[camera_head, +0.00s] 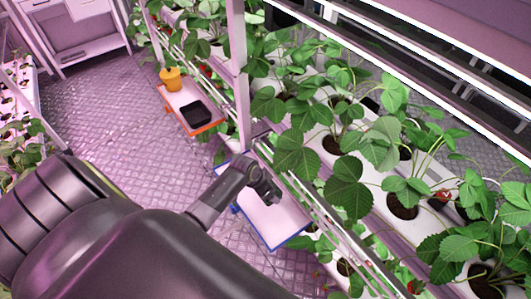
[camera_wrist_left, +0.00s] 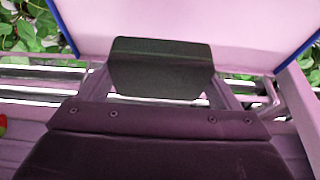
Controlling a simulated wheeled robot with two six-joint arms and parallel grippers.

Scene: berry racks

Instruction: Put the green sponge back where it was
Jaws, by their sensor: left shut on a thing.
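My left gripper (camera_head: 266,190) is above the blue-edged shelf (camera_head: 277,227) beside the plant rack in the head view. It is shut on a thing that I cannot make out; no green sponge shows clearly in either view. In the left wrist view a dark plate (camera_wrist_left: 162,68) covers the gripping place, and I cannot tell whether it is part of my gripper or the held thing. The pale blue-edged shelf (camera_wrist_left: 240,22) lies beyond it. The visible part of this shelf is bare. My right gripper is not in view.
A red-edged shelf (camera_head: 172,97) further back holds a yellow pot (camera_head: 170,78) and a black tray (camera_head: 195,113). Strawberry plants (camera_head: 345,185) in white troughs fill the right. An upright post (camera_head: 239,75) and rails stand close to my gripper.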

